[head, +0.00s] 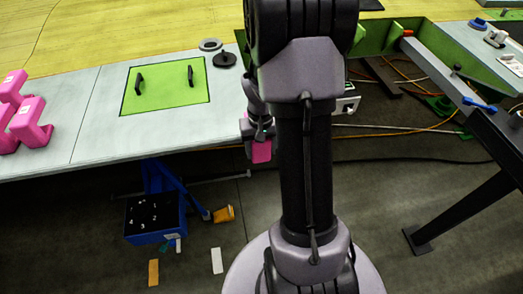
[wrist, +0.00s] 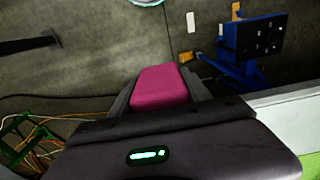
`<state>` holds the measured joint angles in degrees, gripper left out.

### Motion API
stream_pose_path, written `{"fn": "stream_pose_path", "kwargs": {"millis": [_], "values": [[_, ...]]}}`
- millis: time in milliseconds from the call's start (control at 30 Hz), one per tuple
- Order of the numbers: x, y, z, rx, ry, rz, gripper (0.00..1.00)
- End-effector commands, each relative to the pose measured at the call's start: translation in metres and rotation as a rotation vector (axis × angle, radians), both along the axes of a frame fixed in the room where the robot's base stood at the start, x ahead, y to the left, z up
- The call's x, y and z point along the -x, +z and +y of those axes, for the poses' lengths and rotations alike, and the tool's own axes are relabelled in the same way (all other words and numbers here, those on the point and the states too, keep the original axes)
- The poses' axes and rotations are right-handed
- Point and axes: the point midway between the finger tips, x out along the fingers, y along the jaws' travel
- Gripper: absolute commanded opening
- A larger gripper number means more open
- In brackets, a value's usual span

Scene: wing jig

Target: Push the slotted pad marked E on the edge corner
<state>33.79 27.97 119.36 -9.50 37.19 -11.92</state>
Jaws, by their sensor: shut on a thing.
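My gripper (head: 260,138) is shut on a pink pad (head: 261,152), which hangs low between the fingers. The pad (wrist: 160,86) also shows in the wrist view between the two dark fingers. Its mark and slot cannot be made out. The pad is just off the front edge of the light grey wing panel (head: 105,130), near that panel's right end. My arm hides part of the edge corner there, and I cannot tell whether the pad touches it.
Several pink blocks (head: 28,120) with white labels stand on the panel at left. A green hatch plate (head: 165,86) has two black handles. A blue stand with a black bin (head: 155,218) is on the floor. Cables and a dark beam (head: 495,140) lie at right.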

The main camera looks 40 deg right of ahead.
Motion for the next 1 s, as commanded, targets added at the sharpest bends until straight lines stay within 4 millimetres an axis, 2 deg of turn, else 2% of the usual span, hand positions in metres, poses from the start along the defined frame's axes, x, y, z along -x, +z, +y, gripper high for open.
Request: {"fn": "stream_pose_path", "kwargs": {"millis": [1000], "values": [[-0.025, -0.002, -0.015, 0.000, 0.001, 0.000, 0.07]]}}
